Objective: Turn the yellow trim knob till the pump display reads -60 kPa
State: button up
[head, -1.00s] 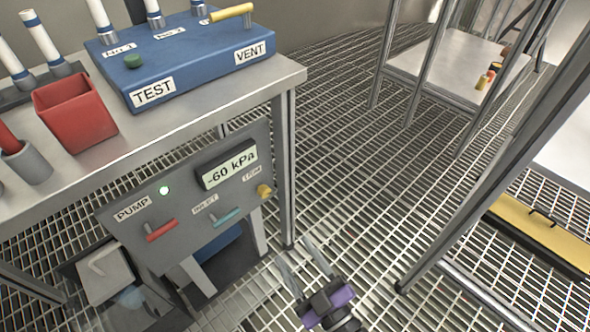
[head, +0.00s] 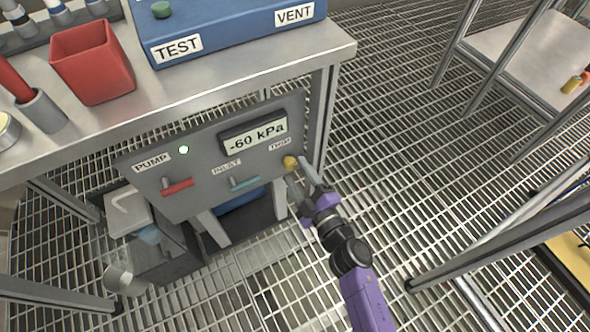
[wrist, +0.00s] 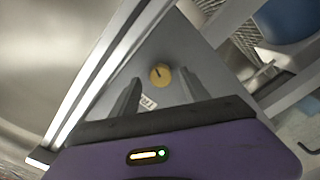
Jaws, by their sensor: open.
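The yellow trim knob (head: 290,162) is on the right end of the grey pump panel (head: 200,190), below the display. The pump display (head: 254,137) reads -60 kPa. My gripper (head: 300,175) is open at the knob, with its fingers at the knob's right and lower side in the head view. In the wrist view the knob (wrist: 160,75) shows a dark pointer mark and lies ahead of and between the open fingers (wrist: 157,95). I cannot tell whether the fingers touch it. A green lamp (head: 183,149) glows on the panel.
The panel also has a red handle (head: 178,187) and a teal inlet handle (head: 244,184). Above it is a steel bench (head: 230,75) with a red bin (head: 93,62) and a blue TEST/VENT box (head: 235,35). A bench leg (head: 318,120) stands close to the knob. Grating floor is open to the right.

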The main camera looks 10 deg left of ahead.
jog(key=shift+x, duration=1.05)
grip_shut()
jog(key=shift+n, duration=1.1)
grip_release()
jog(key=p+v, duration=0.2)
jog(key=v, duration=0.6)
jog(key=shift+p, duration=0.3)
